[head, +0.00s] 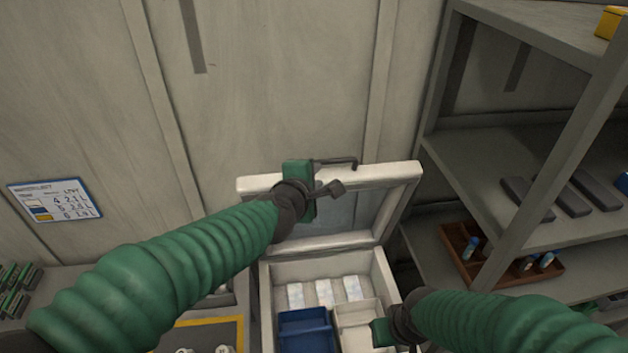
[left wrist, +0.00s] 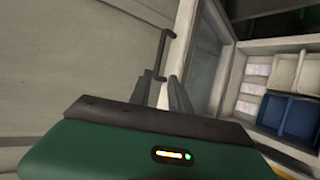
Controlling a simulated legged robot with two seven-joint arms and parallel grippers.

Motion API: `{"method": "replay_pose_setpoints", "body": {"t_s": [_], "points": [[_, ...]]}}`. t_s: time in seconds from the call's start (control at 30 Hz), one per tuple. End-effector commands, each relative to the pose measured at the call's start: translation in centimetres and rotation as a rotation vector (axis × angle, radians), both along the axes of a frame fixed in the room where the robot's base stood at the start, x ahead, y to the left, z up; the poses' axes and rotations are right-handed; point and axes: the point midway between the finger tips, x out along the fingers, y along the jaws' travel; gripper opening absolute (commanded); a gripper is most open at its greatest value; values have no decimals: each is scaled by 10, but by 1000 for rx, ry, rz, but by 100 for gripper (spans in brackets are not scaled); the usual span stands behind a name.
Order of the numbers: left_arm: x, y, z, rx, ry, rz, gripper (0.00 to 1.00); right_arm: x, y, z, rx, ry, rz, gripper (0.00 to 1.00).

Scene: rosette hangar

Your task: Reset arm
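My left gripper (head: 333,188) is in front of the raised lid of a white chest (head: 386,268), near the lid's top edge. In the left wrist view its two fingers (left wrist: 167,80) stand apart with nothing held between them. A dark bar handle (head: 338,161) on the lid is just beyond the fingertips; it also shows in the left wrist view (left wrist: 163,54). I cannot tell whether they touch. My right arm comes in from the lower right, its green gripper body (head: 381,332) over the chest's right side. Its fingers are hidden.
The open chest holds a blue bin (head: 306,328), a white bin (head: 356,318) and pale patterned packs (head: 324,292). Grey shelving (head: 520,150) stands close on the right, with a brown tray (head: 503,278). A bench with a yellow-edged mat (head: 241,322) is at lower left.

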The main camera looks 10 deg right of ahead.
Motion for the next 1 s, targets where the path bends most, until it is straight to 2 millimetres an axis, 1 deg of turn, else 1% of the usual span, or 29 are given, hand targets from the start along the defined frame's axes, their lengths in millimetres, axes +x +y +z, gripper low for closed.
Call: {"method": "replay_pose_setpoints", "body": {"t_s": [0.1, 0.43, 0.47, 0.53, 0.57, 0.63, 0.67, 0.7, 0.77, 0.8, 0.87, 0.9, 0.97, 1.0], "points": [[-3, 2, 1, -1, 1, 0, 23, 0, 0, 0, 0, 0, 0, 36], [-4, 1, 2, 0, 0, 0, 23, 0, 0, 0, 0, 0, 0, 36], [-4, 2, 1, 2, -1, 0, 23, 0, 0, -1, 0, 0, 0, 36], [-5, 6, -9, 29, 0, -11, 23, 0, 0, -6, 0, 0, 0, 36], [-7, 10, -18, 54, 1, -21, 23, 0, 0, -10, 0, 0, 0, 36], [-13, 25, -46, 149, 2, -63, 23, 0, 0, -23, 0, 0, 0, 36], [-17, 33, -63, 202, 6, -89, 23, 0, 0, -30, 0, 0, 0, 36], [-23, 46, -86, 281, 12, -129, 23, 0, 0, -40, 0, 0, 0, 36], [-36, 67, -121, 404, 28, -197, 23, 0, 0, -53, 0, 0, 0, 36], [-46, 81, -144, 483, 42, -245, 23, 0, 0, -62, 0, 1, 0, 36], [-62, 102, -177, 593, 67, -319, 23, 0, 0, -73, 0, 1, 0, 36], [-74, 116, -199, 663, 87, -369, 23, 0, 0, -81, 0, 0, 0, 36], [-93, 137, -230, 758, 119, -446, 23, 0, 0, -92, 0, 0, 0, 36], [-107, 151, -250, 818, 143, -501, 23, 0, 0, -100, 0, 0, 0, 36]]}}
